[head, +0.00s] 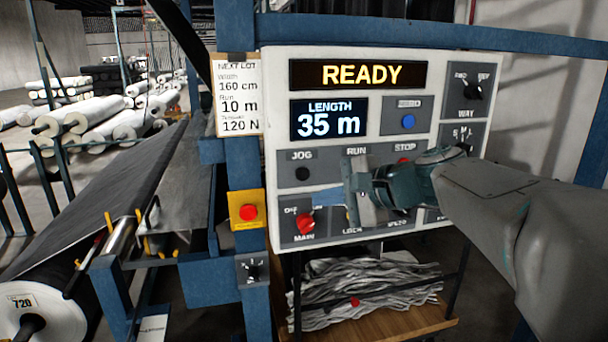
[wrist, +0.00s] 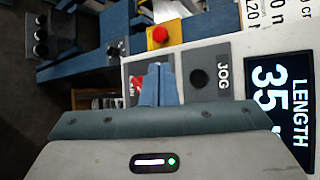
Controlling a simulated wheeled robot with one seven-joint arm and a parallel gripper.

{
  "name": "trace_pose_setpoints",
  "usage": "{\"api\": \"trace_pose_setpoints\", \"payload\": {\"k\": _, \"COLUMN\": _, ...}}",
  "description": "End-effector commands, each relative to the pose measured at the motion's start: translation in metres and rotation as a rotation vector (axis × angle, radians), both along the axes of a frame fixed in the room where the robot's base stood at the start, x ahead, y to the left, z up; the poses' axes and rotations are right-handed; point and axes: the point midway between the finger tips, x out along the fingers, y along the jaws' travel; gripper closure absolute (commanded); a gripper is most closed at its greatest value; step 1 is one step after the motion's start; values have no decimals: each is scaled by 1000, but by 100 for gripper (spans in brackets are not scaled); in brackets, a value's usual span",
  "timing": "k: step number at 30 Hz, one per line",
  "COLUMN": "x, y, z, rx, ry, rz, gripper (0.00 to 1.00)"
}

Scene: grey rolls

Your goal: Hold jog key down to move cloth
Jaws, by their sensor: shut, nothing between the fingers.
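The white control panel (head: 440,85) stands in front of me, its display reading READY and LENGTH 35 m. The round black JOG key (head: 302,174) is on a grey plate at the panel's left; it also shows in the wrist view (wrist: 199,78), unpressed by anything I can see. My gripper (head: 348,193) is just right of and a little below the JOG key in the head view. In the wrist view its blue fingers (wrist: 158,85) are shut, empty and beside the key, not over it. The dark cloth (head: 105,185) slopes over the machine at left.
The red MAIN switch (head: 306,222) is below JOG. The red button on a yellow box (head: 248,212) is left of the panel. My gripper and arm hide much of RUN, STOP and the lower row. A roll marked 720 (head: 45,310) is at lower left.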

Motion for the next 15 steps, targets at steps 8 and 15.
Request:
{"api": "trace_pose_setpoints", "payload": {"k": 8, "x": 20, "y": 6, "z": 2, "rx": -1, "ry": 4, "rz": 1, "gripper": 100}}
{"api": "trace_pose_setpoints", "payload": {"k": 15, "x": 53, "y": 15, "z": 2, "rx": -2, "ry": 2, "rz": 2, "gripper": 100}}
